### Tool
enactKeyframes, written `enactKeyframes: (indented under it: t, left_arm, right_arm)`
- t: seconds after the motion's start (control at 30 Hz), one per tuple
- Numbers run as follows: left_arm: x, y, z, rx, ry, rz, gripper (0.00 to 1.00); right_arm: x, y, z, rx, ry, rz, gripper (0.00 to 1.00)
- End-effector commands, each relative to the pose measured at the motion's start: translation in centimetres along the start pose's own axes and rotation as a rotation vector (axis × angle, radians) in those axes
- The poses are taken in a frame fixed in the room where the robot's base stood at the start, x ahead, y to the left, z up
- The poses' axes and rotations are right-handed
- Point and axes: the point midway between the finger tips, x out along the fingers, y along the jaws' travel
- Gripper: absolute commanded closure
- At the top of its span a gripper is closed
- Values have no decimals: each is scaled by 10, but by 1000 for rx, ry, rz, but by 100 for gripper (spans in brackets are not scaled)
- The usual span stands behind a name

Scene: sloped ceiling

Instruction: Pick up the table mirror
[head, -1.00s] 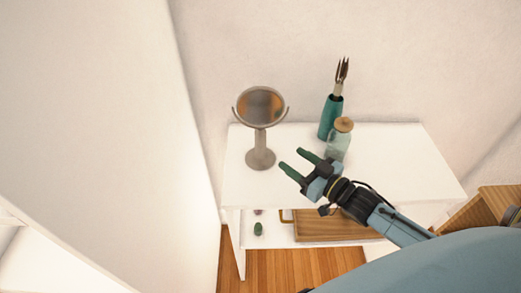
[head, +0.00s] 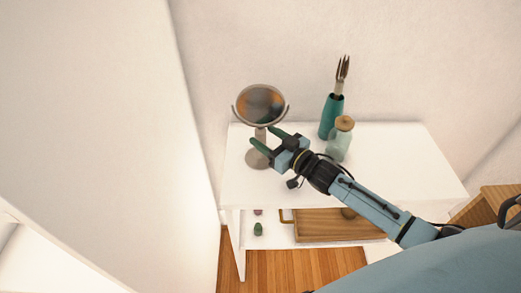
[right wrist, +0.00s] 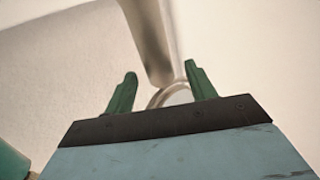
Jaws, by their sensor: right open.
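The table mirror (head: 260,104) stands upright on the left part of the white table. It has a round tilted glass in a grey metal frame, a thin stem and a round base (head: 258,158). My right gripper (head: 264,139) is open, with its green fingers at the stem, just below the round glass. In the right wrist view, the grey stem (right wrist: 148,40) shows beyond and between the two fingertips (right wrist: 160,75). The gripper is not closed on it. In the head view the fingers hide part of the stem. My left gripper is not in view.
A glass jar with a wooden lid (head: 340,142) and a teal vase holding utensils (head: 331,116) stand right of the mirror on the white table (head: 400,165). A wooden tray (head: 325,226) and small items lie on the shelf below. Walls stand behind and left.

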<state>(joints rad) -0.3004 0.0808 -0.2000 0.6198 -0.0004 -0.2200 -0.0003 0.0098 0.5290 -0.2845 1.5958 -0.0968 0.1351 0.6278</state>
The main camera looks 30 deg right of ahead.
Motion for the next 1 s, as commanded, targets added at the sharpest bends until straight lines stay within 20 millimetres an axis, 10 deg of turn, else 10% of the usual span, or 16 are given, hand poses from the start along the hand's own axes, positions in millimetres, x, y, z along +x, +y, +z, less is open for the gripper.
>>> enactKeyframes:
  t: [0.47, 0.87, 1.0]
  left_arm:
    - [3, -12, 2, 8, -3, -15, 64]
    - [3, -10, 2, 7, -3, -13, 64]
    - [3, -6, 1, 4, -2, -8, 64]
  right_arm:
    - [25, 0, 0, 1, -1, 1, 45]
    - [25, 0, 0, 1, -1, 0, 97]
    - [25, 0, 0, 1, -1, 0, 100]
